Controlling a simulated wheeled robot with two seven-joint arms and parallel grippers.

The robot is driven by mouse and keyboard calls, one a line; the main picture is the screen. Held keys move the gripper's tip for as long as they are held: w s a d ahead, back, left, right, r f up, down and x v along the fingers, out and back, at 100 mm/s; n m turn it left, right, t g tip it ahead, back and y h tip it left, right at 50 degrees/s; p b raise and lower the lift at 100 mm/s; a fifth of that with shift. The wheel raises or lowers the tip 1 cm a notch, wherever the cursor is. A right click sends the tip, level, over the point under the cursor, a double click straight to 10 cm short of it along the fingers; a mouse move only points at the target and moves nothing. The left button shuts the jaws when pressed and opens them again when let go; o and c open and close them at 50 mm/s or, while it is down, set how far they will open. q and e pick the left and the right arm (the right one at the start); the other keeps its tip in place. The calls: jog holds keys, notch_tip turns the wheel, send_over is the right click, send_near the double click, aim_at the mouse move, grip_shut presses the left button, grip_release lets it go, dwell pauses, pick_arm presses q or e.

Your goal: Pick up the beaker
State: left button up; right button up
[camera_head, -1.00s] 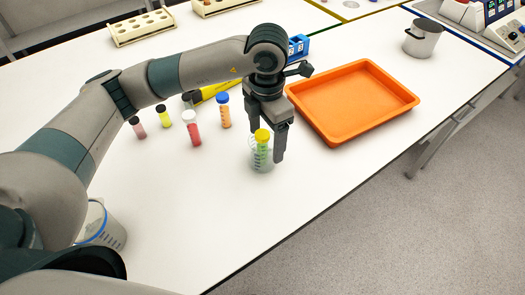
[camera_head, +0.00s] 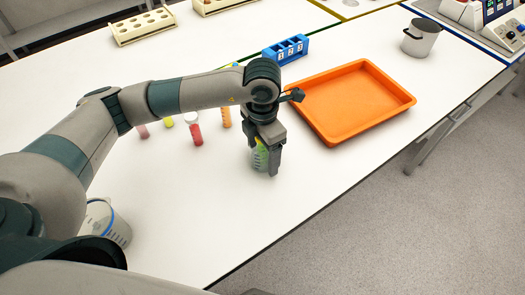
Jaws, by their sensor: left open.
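The gripper hides the tube's cap and much of the beaker's rim. I cannot tell if the fingers touch the glass. A larger clear beaker or jug (camera_head: 116,228) with a blue rim stands at the lower left, partly hidden by my left arm. My right gripper is not in view.
An orange tray (camera_head: 352,135) lies right of the gripper. Several capped tubes, including a red one (camera_head: 195,132), stand to its left. A blue numbered rack (camera_head: 286,50), wooden racks (camera_head: 142,38) and a metal pot (camera_head: 420,40) are farther back. The table front is clear.

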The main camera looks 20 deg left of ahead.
pick_arm(q)
jog(key=c, duration=1.3)
jog(key=shift+o, duration=0.2)
jog(key=shift+r, duration=0.3)
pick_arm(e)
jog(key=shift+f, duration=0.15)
pick_arm(q)
jog(key=shift+d+r+b, duration=0.1)
jog(key=shift+r+b, duration=1)
jog(key=shift+r, duration=0.7)
jog(key=w+d+r+b, duration=0.2)
jog(key=d+r+b, duration=0.2)
jog(key=d+r, duration=0.3)
jog(key=shift+d, duration=2.15)
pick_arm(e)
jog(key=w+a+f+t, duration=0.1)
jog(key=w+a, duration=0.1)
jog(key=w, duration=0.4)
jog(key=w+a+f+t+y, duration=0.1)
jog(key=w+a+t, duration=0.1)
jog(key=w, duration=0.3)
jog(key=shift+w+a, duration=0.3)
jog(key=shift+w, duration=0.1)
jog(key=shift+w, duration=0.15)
